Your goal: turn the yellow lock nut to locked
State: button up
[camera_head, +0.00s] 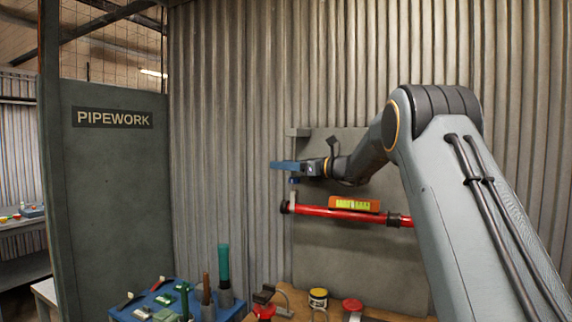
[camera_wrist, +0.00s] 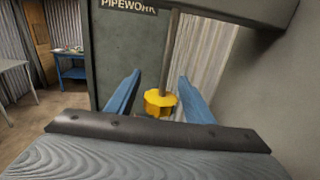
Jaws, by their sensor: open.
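The yellow lock nut (camera_wrist: 158,103) shows in the wrist view as a notched ring around a thin upright grey rod (camera_wrist: 171,50). My gripper (camera_wrist: 160,76) is open, with one blue finger on each side of the nut and a visible gap to both. Whether the nut lies fully between the fingers in depth, I cannot tell. In the head view my gripper (camera_head: 283,165) points left in front of the grey backboard (camera_head: 340,260), above the left end of the red pipe (camera_head: 345,212). I cannot make out the nut in the head view.
An orange spirit level (camera_head: 355,204) lies on the red pipe. Below are a wooden bench with a yellow-lidded tin (camera_head: 318,298) and a red-topped tin (camera_head: 352,305), and a blue tool table (camera_head: 165,298). A grey panel marked PIPEWORK (camera_head: 110,190) stands at left.

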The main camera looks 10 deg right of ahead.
jog(key=shift+c, duration=0.2)
jog(key=c, duration=1)
